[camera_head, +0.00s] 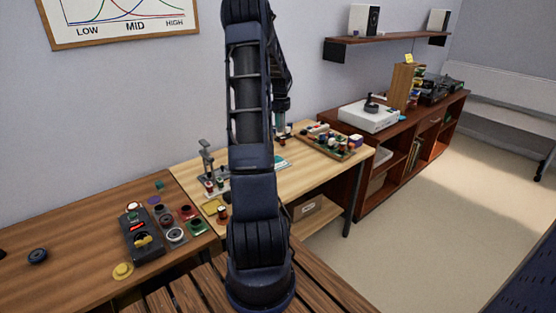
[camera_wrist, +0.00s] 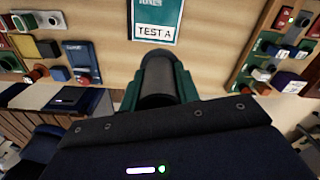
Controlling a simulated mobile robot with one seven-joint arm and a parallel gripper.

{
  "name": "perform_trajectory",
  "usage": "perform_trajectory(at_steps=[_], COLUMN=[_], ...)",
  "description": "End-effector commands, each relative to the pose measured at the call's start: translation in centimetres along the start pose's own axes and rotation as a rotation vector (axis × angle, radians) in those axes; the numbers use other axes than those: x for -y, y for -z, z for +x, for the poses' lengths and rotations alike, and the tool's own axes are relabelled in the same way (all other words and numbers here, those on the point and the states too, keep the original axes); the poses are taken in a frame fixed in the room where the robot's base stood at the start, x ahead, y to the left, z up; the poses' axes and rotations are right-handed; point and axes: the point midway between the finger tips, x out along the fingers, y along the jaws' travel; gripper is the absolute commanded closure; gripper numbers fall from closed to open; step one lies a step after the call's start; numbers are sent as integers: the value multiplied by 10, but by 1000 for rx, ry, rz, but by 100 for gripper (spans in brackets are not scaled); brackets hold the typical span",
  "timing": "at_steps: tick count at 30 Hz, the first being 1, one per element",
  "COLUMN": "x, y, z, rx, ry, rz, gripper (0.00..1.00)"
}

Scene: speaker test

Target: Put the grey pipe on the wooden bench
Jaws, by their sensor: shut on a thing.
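My gripper (camera_wrist: 158,82) shows in the wrist view with green fingers on both sides of a dark grey cylinder, the grey pipe (camera_wrist: 157,70). It is shut on the pipe, above a light wood tabletop. In the head view my arm hides most of the gripper and pipe. A slatted wooden surface (camera_head: 190,294), which looks like the wooden bench, runs along the bottom of the head view, partly behind my arm. A light wood table (camera_head: 190,172) stands beyond it. I see nothing lying on the visible slats.
A teal "TEST A" booklet (camera_wrist: 157,22) lies on the light table. A tray of parts (camera_head: 330,143) is at its right. A brown desk (camera_head: 75,262) at left holds a dark device (camera_head: 142,240) and several knobs. Floor at right is clear.

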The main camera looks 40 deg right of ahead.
Motion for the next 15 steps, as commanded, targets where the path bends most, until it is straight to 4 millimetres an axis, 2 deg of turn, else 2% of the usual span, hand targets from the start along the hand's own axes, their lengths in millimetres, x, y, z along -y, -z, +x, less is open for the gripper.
perform_trajectory(at_steps=[1, 6, 9, 12, 15], x=[9, 26, 31, 35, 36], y=[24, 88, 117, 137, 148], z=[-1, 0, 1, 1, 1], rx=[1, 3, 3, 4, 4], ry=[0, -1, -2, -2, -2], rz=[47, 181, 241, 282, 305], gripper=[91, 91, 91, 91, 91])
